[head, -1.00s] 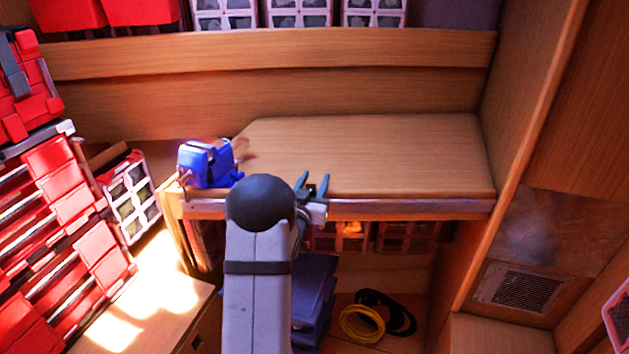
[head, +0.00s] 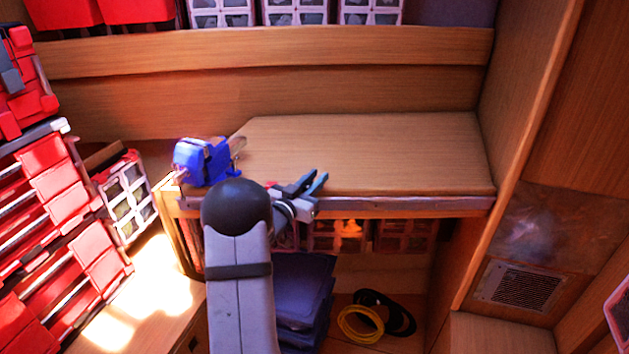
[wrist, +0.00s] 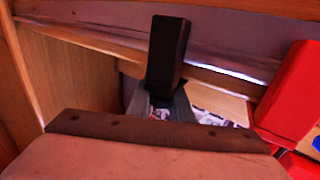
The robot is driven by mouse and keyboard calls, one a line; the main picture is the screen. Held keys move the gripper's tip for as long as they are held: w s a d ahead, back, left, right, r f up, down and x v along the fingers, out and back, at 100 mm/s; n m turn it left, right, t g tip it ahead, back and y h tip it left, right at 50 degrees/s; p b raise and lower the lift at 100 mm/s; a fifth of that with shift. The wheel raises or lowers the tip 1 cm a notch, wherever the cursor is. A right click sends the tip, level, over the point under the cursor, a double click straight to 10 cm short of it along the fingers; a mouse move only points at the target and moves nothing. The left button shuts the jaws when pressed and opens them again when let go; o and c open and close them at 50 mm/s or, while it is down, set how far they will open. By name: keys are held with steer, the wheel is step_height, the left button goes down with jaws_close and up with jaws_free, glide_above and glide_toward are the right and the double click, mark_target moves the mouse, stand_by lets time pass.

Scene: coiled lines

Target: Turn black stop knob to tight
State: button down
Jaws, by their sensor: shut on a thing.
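My gripper (head: 318,183) is over the front edge of the wooden bench, to the right of the blue vise. Its two fingers point up and to the right. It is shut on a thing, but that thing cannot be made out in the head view. In the wrist view a black block (wrist: 168,52) stands upright beyond a dark strip with several screws. I cannot tell whether this block is a finger or a held thing. I cannot pick out a black stop knob for certain in either view.
A blue vise (head: 203,162) sits at the bench's left end. The bench top (head: 390,150) is otherwise clear. Red bins (head: 75,205) stand at left. Yellow (head: 347,330) and black (head: 408,318) coils lie below the bench, right of dark blue stacked cases (head: 303,285).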

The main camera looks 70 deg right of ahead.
mark_target(306, 188)
steer(key=shift+r, duration=0.1)
steer(key=c, duration=1.6)
jaws_free()
steer(key=shift+b+v, duration=1.3)
steer(key=shift+v, duration=2.4)
